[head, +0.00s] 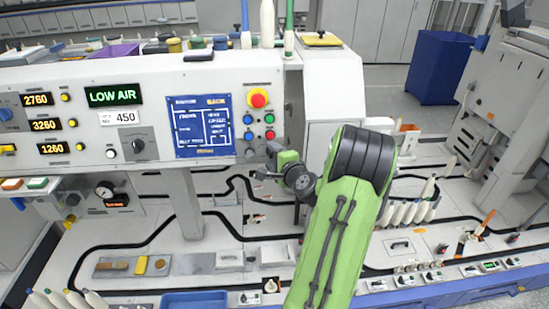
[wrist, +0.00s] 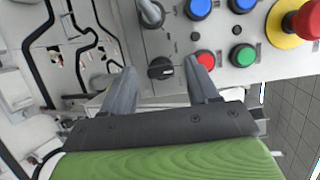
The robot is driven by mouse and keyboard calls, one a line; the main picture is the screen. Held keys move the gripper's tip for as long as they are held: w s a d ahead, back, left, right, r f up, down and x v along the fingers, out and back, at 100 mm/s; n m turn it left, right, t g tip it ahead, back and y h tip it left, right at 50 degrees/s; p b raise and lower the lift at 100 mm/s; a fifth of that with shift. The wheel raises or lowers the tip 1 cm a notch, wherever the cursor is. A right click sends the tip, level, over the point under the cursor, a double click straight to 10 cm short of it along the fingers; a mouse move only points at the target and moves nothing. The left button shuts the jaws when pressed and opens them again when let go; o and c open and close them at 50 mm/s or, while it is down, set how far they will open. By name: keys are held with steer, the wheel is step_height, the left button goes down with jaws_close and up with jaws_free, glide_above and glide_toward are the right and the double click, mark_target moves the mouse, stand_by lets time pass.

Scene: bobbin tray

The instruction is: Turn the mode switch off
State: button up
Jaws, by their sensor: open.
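A small black rotary switch (wrist: 161,68) sits on the grey panel in the wrist view, below a metal lever or key switch (wrist: 150,12). Its handle lies roughly crosswise in that view, with a pale mark near one end. Its label is not legible, so I cannot confirm that it is the mode switch. My gripper (wrist: 162,78) is open, with one finger to each side of this switch in the picture and nothing held. I cannot tell whether the fingers touch the panel. In the head view my gripper (head: 268,162) is at the panel's lower right corner and hides this switch.
A red emergency stop (head: 257,98) on a yellow ring is above my gripper. A red button (wrist: 204,60) is close to one finger, with a green button (wrist: 243,55) beyond it. Another black knob (head: 138,146) is farther left. The bench with bobbins lies below.

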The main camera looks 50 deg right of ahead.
steer(key=b+v, duration=0.2)
steer(key=v, duration=1.3)
steer(key=shift+s+a+b, duration=0.15)
steer(key=shift+s+b, duration=0.15)
steer(key=shift+b, duration=0.1)
steer(key=w+a+f+n+g+y, duration=0.1)
steer(key=w+a+n+g+y, duration=0.15)
steer(key=a+n, duration=0.4)
steer(key=w+a+f+n+g+y, duration=0.1)
steer(key=w+a+n+y, duration=0.25)
steer(key=a, duration=0.55)
steer(key=w+a+f+n+g+y, duration=0.1)
steer(key=w+a+n+y, duration=0.2)
steer(key=a+n, duration=0.4)
steer(key=s+a+r+n+g+h, duration=0.1)
steer(key=s+a+r+n+g, duration=0.2)
steer(key=s+a+n, duration=0.4)
steer(key=s+a, duration=0.3)
steer(key=s, duration=0.2)
steer(key=shift+r+n+h, duration=0.25)
steer(key=shift+n+h, duration=0.05)
steer(key=shift+w+a, duration=0.1)
